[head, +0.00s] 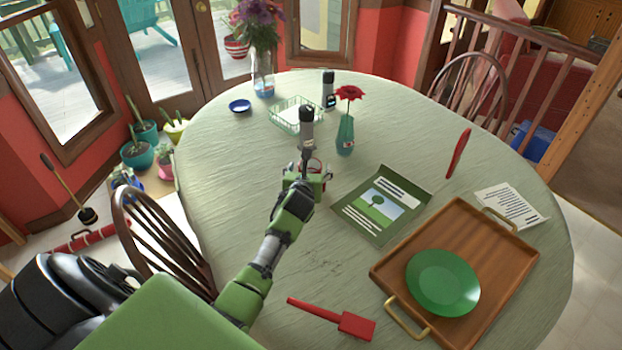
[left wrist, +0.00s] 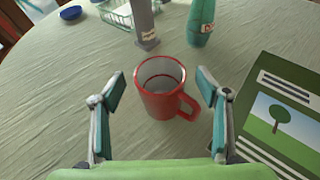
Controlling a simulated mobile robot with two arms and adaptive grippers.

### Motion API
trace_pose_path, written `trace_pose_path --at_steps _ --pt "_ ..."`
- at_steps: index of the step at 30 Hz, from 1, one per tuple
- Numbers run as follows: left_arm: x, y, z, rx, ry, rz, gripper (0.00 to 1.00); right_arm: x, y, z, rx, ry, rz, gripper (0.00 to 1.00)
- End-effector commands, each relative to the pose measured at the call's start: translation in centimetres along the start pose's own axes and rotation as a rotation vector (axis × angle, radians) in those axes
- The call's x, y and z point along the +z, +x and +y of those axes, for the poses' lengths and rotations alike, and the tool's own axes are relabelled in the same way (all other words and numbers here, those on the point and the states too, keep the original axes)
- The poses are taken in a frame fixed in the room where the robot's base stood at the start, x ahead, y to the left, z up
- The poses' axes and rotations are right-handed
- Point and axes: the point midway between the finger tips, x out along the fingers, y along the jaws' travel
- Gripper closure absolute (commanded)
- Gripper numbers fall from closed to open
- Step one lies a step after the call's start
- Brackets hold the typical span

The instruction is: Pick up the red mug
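The red mug (left wrist: 163,100) stands upright on the table in the left wrist view, its handle toward the lower right. In the head view only a bit of its red rim (head: 312,163) shows, as my left gripper (head: 308,175) covers most of it. In the left wrist view my left gripper (left wrist: 160,92) is open. Its two fingers are on either side of the mug, with visible gaps to it. I cannot tell how high the fingertips are above the table. My right gripper is not in view.
A grey pepper-mill-like object (head: 307,125) and a teal vase (head: 345,135) with a red flower stand behind the mug. A green booklet (head: 408,222) lies to the right. A wooden tray (head: 492,232) holds a green plate (head: 443,282). A red spatula (head: 352,324) lies near the front.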

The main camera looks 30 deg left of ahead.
Motion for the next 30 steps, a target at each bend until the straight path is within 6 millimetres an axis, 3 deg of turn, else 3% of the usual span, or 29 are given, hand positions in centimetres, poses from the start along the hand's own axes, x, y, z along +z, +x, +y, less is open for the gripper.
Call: trace_pose_path --at_steps 1,6,7,17,23,30 --pt "0.0 0.0 0.0 0.000 0.000 0.000 0.46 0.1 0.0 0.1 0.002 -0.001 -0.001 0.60" --pt "0.0 0.0 0.0 0.000 0.000 0.000 0.91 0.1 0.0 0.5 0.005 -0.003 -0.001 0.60" --pt "0.1 0.0 0.0 -0.001 0.000 -0.003 0.94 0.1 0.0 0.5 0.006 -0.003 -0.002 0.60" --pt "0.6 -0.2 0.0 -0.001 0.002 -0.005 0.94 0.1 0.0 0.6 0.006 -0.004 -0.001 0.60" --pt "3.1 -1.1 0.1 -0.001 0.006 -0.010 0.94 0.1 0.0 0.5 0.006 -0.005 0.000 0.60" --pt "5.9 -6.4 1.1 -0.002 0.005 -0.007 0.94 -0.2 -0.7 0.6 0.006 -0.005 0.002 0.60"
